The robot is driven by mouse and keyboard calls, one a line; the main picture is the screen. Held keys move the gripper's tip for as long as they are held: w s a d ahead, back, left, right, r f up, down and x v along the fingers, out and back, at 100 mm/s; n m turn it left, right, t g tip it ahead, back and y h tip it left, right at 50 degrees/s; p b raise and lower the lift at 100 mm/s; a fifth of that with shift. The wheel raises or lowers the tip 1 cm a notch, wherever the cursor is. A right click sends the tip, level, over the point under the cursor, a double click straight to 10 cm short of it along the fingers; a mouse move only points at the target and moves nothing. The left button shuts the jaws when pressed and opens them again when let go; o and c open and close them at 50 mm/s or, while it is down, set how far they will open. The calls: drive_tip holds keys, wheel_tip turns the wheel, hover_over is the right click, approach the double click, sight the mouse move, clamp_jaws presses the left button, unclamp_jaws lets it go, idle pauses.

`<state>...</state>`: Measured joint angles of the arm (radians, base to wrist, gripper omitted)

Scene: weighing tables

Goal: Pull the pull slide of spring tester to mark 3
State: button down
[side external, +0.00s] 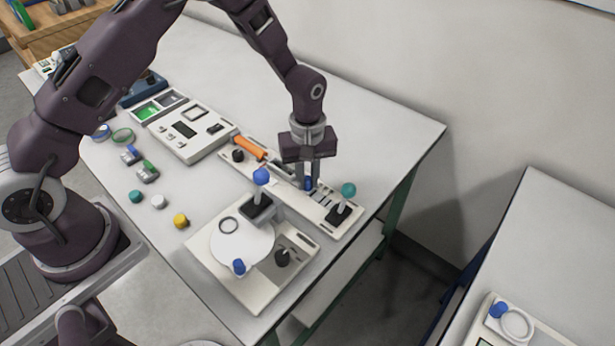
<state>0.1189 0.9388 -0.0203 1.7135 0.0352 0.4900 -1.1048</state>
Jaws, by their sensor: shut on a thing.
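The spring tester (262,176) is a long, low, off-white base lying diagonally near the back right of the white table. An orange cylinder (249,147) lies along its left part, with a black knob (238,155) beside it. A grey rod runs from the cylinder toward my gripper (308,184). My gripper points down over the base and is shut on a small blue part, which appears to be the pull slide (309,184). The fingers partly hide it. The scale marks are too small to read.
A teal-topped lever (348,190) stands on the base's right end, close to my gripper. In front is a white device with a round plate (240,252) and a tall blue-topped lever (261,177). Several small coloured weights, including a yellow one (181,221), lie at left.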

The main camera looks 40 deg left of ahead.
idle(0.6)
drive_tip(key=shift+d, duration=1.55)
drive_tip(key=c, duration=1.3)
unclamp_jaws()
drive_tip(key=shift+c, duration=0.2)
wheel_tip(320, 180, up, 7)
drive_tip(key=f+n, duration=0.7)
drive_tip(key=shift+a, duration=0.25)
